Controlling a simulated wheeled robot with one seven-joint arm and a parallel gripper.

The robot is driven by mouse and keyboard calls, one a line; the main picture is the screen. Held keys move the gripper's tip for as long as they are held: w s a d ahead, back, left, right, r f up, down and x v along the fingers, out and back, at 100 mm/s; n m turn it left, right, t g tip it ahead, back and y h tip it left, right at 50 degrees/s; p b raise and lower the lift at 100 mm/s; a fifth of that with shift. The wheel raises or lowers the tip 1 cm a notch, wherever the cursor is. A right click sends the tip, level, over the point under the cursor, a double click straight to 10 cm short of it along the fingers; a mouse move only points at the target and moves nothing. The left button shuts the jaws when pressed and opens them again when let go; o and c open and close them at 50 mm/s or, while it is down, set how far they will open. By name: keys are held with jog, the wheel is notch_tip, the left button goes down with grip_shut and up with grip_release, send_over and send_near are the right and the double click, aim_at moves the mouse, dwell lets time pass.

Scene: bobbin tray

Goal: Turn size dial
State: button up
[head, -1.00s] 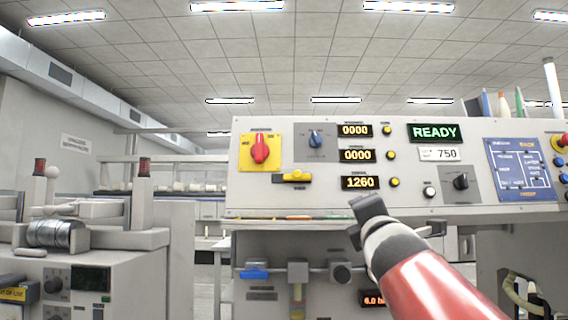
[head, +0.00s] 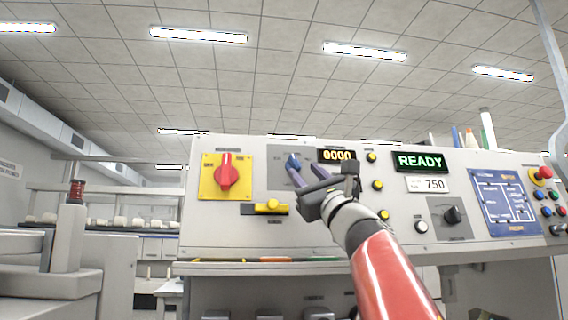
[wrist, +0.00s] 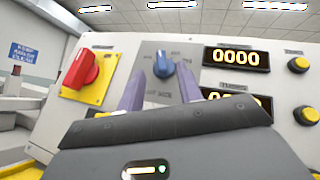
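A blue pointer dial (head: 293,161) sits on a grey plate on the control panel; its label is too small to read. It also shows in the wrist view (wrist: 164,64), with its pointer roughly upward. My gripper (head: 306,171) is in front of this dial. In the wrist view its two purple fingers (wrist: 160,76) are apart, with the dial seen between their tips. I cannot tell whether they touch it. A black dial (head: 453,214) is further right on the panel. My gripper hides the lower displays in the head view.
A red rotary switch (head: 227,172) on a yellow plate is left of the blue dial, with a yellow slide handle (head: 268,207) below. A 0000 display (head: 337,156), small yellow buttons (head: 377,185) and a green READY display (head: 419,161) are to the right.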

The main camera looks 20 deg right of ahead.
aim_at(295, 160)
jog(key=p+x, duration=0.4)
jog(key=x, duration=0.2)
jog(key=shift+r, duration=0.3)
jog(key=shift+w+r, duration=0.15)
jog(key=shift+w, duration=0.2)
grip_shut()
